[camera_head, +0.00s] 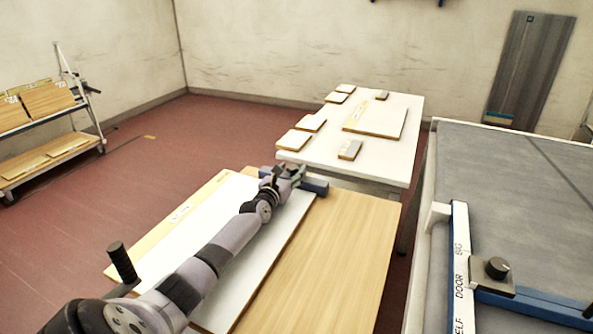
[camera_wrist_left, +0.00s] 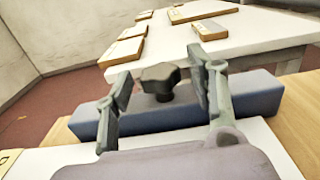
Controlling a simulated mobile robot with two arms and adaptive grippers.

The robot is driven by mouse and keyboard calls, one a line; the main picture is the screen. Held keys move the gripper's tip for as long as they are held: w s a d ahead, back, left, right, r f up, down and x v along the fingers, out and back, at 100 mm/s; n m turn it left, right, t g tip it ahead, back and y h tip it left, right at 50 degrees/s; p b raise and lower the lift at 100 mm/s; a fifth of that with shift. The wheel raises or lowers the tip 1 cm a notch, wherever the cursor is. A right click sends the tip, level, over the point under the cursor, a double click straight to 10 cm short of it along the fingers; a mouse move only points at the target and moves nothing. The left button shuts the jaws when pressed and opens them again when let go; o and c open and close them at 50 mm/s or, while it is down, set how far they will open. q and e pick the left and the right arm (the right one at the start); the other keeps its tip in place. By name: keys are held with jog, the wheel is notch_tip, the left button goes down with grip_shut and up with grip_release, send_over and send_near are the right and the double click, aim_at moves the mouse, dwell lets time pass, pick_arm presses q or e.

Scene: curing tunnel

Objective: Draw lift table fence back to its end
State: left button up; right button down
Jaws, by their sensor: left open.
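The lift table fence is a blue-grey bar (camera_head: 316,186) across the far end of the wood-topped lift table (camera_head: 335,260). In the left wrist view the fence (camera_wrist_left: 255,95) carries a dark lobed knob (camera_wrist_left: 160,76) on a short stem. My left gripper (camera_head: 285,174) reaches over the table to the fence. In the wrist view its open fingers (camera_wrist_left: 158,82) stand on either side of the knob, apparently with gaps. In the head view my gripper hides the knob and part of the fence. My right gripper is not in view.
A white panel (camera_head: 225,262) lies on the lift table under my left arm. A white table (camera_head: 405,160) with several boards stands beyond the fence. At right is a grey-topped bench (camera_head: 490,180) with a labelled strip (camera_head: 461,265) and a black knob (camera_head: 497,267). A board cart (camera_head: 50,150) stands at left.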

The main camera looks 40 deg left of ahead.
pick_arm(q)
jog(key=shift+s, duration=0.1)
grip_shut()
dwell(0.6)
